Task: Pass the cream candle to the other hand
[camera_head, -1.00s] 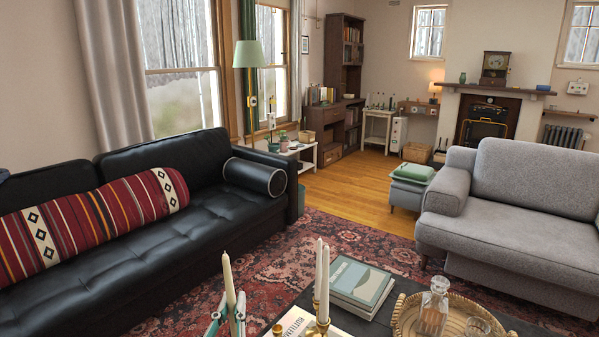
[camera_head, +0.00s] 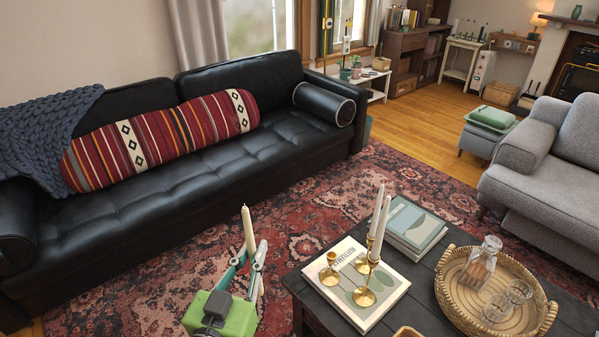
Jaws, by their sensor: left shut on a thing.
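The cream candle (camera_head: 248,229) stands nearly upright, leaning slightly, in my left gripper (camera_head: 251,260) at the lower middle of the head view. The gripper's fingers are closed around the candle's lower part, and its bottom end is hard to make out. The gripper is over the red patterned rug, left of the dark coffee table. Two other cream candles (camera_head: 376,217) stand in brass holders (camera_head: 366,296) on the table, apart from my gripper. My right gripper is not in view.
The dark coffee table (camera_head: 312,314) bears a white book (camera_head: 335,296), stacked books (camera_head: 416,224) and a round wicker tray (camera_head: 453,306) with a decanter (camera_head: 482,262) and glasses. A black sofa (camera_head: 200,165) stands behind. The rug (camera_head: 300,215) between is clear.

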